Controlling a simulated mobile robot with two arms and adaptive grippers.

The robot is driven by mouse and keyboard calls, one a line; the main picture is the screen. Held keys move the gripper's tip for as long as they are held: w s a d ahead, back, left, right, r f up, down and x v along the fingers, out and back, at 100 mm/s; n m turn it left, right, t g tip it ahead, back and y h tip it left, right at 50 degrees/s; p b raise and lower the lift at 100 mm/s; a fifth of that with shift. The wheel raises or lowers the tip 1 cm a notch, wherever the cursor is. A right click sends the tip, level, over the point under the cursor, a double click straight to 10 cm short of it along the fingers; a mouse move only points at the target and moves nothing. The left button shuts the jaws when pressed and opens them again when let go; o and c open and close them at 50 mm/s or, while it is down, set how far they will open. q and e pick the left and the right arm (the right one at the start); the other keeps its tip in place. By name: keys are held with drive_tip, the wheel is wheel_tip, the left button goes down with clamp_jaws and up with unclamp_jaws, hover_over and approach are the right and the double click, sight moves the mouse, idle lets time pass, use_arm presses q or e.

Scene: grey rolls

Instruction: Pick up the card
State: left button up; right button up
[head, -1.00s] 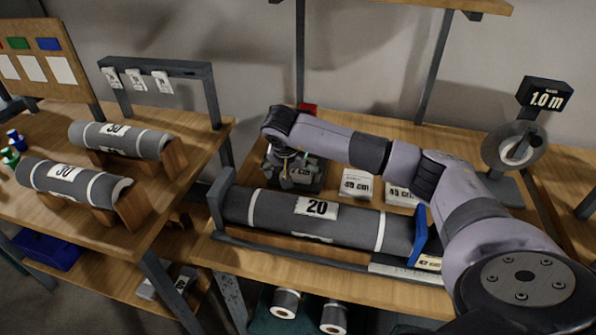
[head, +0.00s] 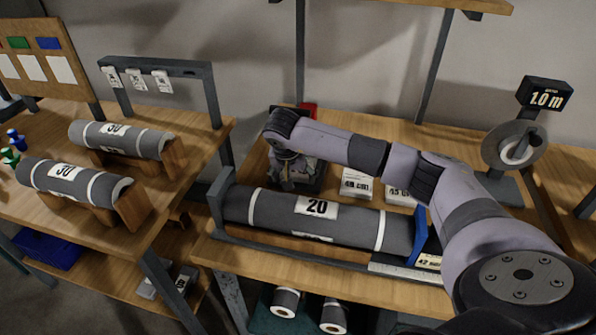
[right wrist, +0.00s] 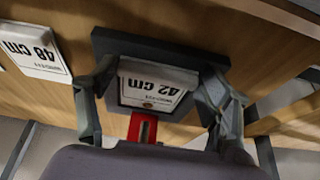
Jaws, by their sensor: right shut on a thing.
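A white card (right wrist: 157,86) printed "42 cm" sits at a dark holder (right wrist: 112,40) in the right wrist view. My right gripper (right wrist: 158,92) has a finger on each side of the card and is shut on it. In the head view the right gripper (head: 290,172) points down at the back left of the middle bench, and it largely hides the card there. The card still appears to be at the holder; I cannot tell whether it is lifted. My left gripper is not in view.
A "48 cm" card (head: 357,184) and a "45 cm" card (head: 399,195) stand to the right. A grey roll marked 20 (head: 290,213) lies in a cradle in front. A red part (right wrist: 143,128) shows below the card. A 1.0 m reel stand (head: 515,150) is at the right.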

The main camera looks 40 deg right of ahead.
drive_tip(key=shift+r, duration=0.15)
drive_tip(key=shift+r, duration=0.25)
drive_tip(key=s+d+b, duration=0.1)
drive_tip(key=s+d, duration=0.3)
drive_tip(key=s+d+b, duration=0.1)
drive_tip(key=s+d, duration=0.2)
drive_tip(key=s, duration=0.2)
drive_tip(key=s+d+b, duration=0.1)
drive_tip(key=s+d, duration=0.3)
drive_tip(key=shift+s+d+r+b, duration=0.3)
drive_tip(key=shift+s+d+r, duration=0.05)
drive_tip(key=shift+s+a+r, duration=0.2)
drive_tip(key=shift+s+a, duration=1.25)
drive_tip(key=shift+a, duration=0.25)
drive_tip(key=shift+r, duration=0.1)
drive_tip(key=shift+r+p, duration=1.55)
drive_tip(key=shift+r, duration=0.85)
